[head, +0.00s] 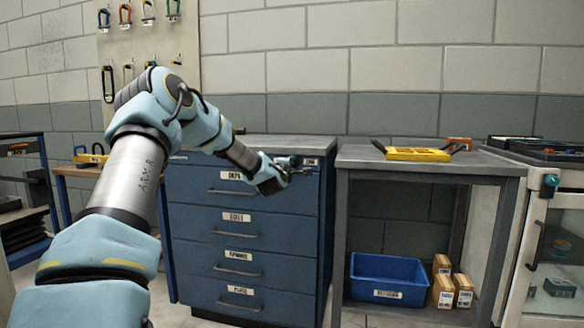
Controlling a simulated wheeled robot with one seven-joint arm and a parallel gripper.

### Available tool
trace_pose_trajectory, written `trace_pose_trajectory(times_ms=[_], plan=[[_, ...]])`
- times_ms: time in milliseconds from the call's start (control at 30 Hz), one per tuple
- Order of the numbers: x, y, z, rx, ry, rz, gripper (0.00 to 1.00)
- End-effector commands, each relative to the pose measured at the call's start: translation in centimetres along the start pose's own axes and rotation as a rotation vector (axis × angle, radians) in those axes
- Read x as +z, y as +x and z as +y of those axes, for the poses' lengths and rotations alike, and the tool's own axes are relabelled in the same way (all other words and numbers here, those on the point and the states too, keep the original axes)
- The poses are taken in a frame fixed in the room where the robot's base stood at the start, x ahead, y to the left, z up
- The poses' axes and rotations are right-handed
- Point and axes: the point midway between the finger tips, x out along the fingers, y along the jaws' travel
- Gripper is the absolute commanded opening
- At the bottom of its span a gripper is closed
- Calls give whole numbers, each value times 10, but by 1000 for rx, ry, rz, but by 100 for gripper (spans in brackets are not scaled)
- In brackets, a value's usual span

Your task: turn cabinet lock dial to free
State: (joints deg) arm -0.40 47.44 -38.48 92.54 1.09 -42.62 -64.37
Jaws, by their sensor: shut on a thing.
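The blue drawer cabinet (240,205) stands in the middle, its drawers shut. My gripper (297,165) is at the upper right corner of its front, beside a small white label (311,161). The gripper is shut on the small lock dial there. The jaws hide most of the dial, so its setting cannot be read. A teal knob (550,182) sits on the upper corner of the glass-fronted cabinet (565,215) at the far right, apart from my gripper.
A grey bench (425,160) stands right of the drawers with a yellow tool (416,154) on top. A blue bin (389,275) and several small boxes (453,285) are on its lower shelf. Coloured shackles hang on a wall board (150,50). A rack (22,200) stands left.

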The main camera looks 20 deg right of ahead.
Motion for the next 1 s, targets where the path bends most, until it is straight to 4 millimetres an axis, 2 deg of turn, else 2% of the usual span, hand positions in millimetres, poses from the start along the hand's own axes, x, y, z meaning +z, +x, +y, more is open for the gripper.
trace_pose_trajectory(times_ms=[233, 267, 500, 800, 1000], plan=[[-1, 0, -1, -1, -2, 2, 0], [-1, 0, -1, -1, -2, 2, 44], [0, 0, 0, -1, -1, 1, 71], [0, -2, 0, -1, 0, 1, 71], [0, -26, 0, -1, 0, 1, 71]])
